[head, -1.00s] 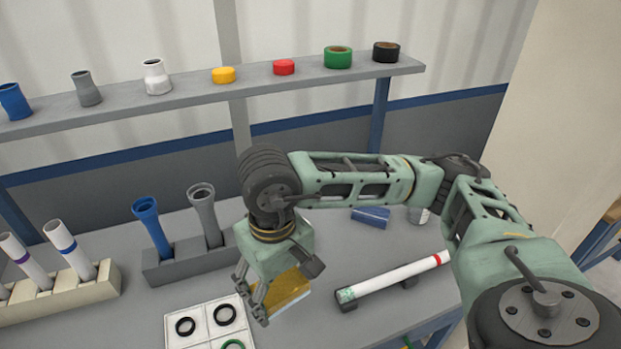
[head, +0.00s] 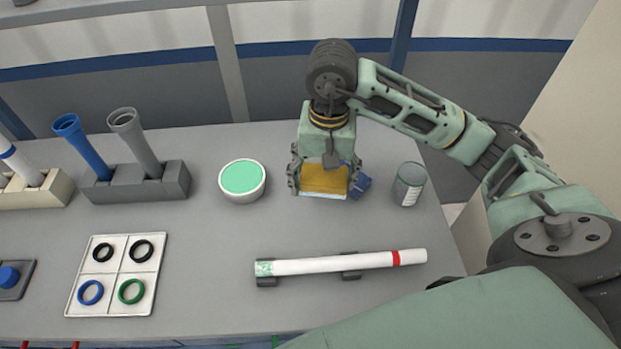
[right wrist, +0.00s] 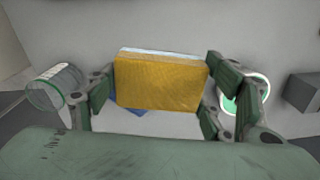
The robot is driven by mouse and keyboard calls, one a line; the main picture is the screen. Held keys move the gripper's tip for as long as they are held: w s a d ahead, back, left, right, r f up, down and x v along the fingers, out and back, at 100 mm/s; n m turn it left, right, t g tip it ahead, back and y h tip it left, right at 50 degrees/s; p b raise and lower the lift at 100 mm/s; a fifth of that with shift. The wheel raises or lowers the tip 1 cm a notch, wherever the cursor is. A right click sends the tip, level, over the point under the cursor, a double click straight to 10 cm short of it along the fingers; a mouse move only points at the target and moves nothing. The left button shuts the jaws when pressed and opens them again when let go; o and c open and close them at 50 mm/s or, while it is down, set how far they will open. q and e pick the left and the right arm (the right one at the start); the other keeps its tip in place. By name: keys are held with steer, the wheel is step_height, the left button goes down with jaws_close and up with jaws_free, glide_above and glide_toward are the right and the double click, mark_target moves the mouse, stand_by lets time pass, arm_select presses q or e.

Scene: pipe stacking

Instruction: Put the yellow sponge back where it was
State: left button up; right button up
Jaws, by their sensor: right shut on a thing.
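The yellow sponge (head: 325,179) has a pale layer along its lower edge in the head view. My right gripper (head: 324,184) is shut on it, with a finger at each side. The sponge is between the white bowl with the green inside (head: 242,179) and the grey-green can (head: 408,184), over the back right of the table. In the right wrist view the sponge (right wrist: 162,80) sits between the fingers of my right gripper (right wrist: 155,95). I cannot tell whether it touches the table. A blue object (head: 361,185) is partly hidden behind the gripper and sponge. My left gripper is not in view.
A white pipe with a red band (head: 335,263) lies on dark supports in front. A white tray (head: 118,265) with several rings lies at the left front. A grey holder (head: 137,184) with two upright pipes stands behind it. Table space (head: 215,240) is clear between tray and pipe.

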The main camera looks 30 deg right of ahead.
mark_target(330, 177)
steer(key=shift+w+d+f+m+b, duration=0.15)
steer(key=shift+d+f+m+b, duration=0.15)
steer(key=shift+d+f+m, duration=0.65)
steer(key=shift+w+d+f+m, duration=0.35)
steer(key=shift+w+f, duration=0.25)
steer(key=shift+f, duration=0.05)
steer(key=w+f, duration=0.2)
steer(key=w, duration=0.1)
steer(key=w+a+f+p, duration=0.1)
steer(key=w, duration=0.2)
steer(key=w+f+p, duration=0.1)
steer(key=w+f, duration=0.1)
steer(key=w, duration=0.1)
steer(key=shift+w+a+f, duration=0.2)
steer(key=shift+w+f, duration=0.15)
steer(key=shift+w+a+f+p, duration=0.1)
steer(key=shift+w+f+p, duration=0.2)
steer(key=shift+w+f, duration=0.1)
step_height(330, 177, down, 3)
steer(key=shift+f+p, duration=0.1)
steer(key=shift+p, duration=0.5)
steer(key=shift+f, duration=0.3)
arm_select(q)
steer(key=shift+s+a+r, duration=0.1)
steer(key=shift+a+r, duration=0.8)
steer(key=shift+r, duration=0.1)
